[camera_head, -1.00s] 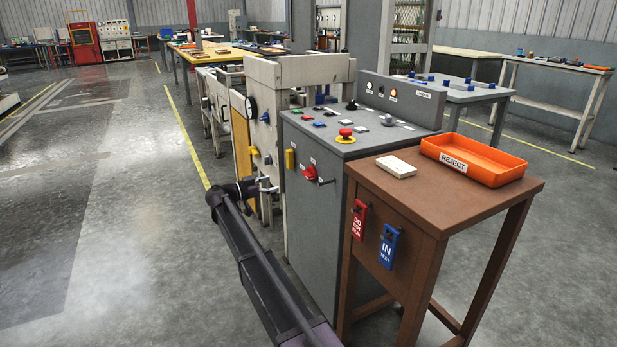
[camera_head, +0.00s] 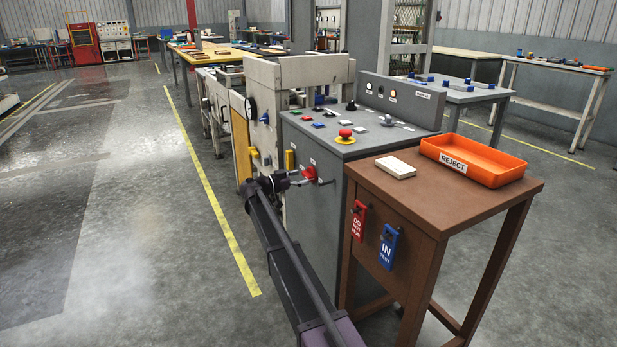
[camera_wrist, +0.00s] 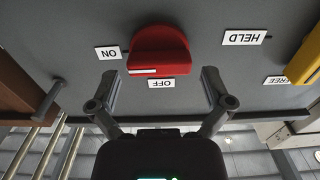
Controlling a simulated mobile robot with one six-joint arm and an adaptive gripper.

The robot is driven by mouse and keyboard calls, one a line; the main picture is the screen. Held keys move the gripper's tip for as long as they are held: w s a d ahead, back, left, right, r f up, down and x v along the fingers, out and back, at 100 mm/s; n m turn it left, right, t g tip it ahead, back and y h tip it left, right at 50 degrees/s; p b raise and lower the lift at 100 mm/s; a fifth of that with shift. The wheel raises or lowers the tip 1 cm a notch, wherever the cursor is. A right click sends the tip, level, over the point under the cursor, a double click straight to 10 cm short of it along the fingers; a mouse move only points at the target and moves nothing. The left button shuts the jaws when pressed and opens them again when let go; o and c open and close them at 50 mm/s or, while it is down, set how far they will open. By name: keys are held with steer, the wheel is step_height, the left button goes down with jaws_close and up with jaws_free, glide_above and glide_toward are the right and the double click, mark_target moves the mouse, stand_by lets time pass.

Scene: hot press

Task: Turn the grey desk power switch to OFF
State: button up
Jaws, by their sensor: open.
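The power switch is a red rotary knob (camera_head: 310,173) on the side panel of the grey desk (camera_head: 322,222). It also shows in the wrist view (camera_wrist: 160,48), where the panel's labels appear upside down. An ON label (camera_wrist: 108,52) lies left of the knob and an OFF label (camera_wrist: 161,84) just below it. A white mark (camera_wrist: 143,71) shows at the knob's lower left. My gripper (camera_head: 296,179) is at the knob. In the wrist view my gripper (camera_wrist: 160,78) is open, its fingers spread on either side of the knob's lower edge, apart from it.
A yellow switch (camera_wrist: 304,62) sits to the right, near HELD (camera_wrist: 244,37) and FREE labels. A peg (camera_wrist: 51,96) sticks out at the left. A brown table (camera_head: 440,200) with an orange REJECT tray (camera_head: 497,176) stands right of the desk. The floor at left is clear.

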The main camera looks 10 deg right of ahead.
steer(key=shift+x, duration=1.2)
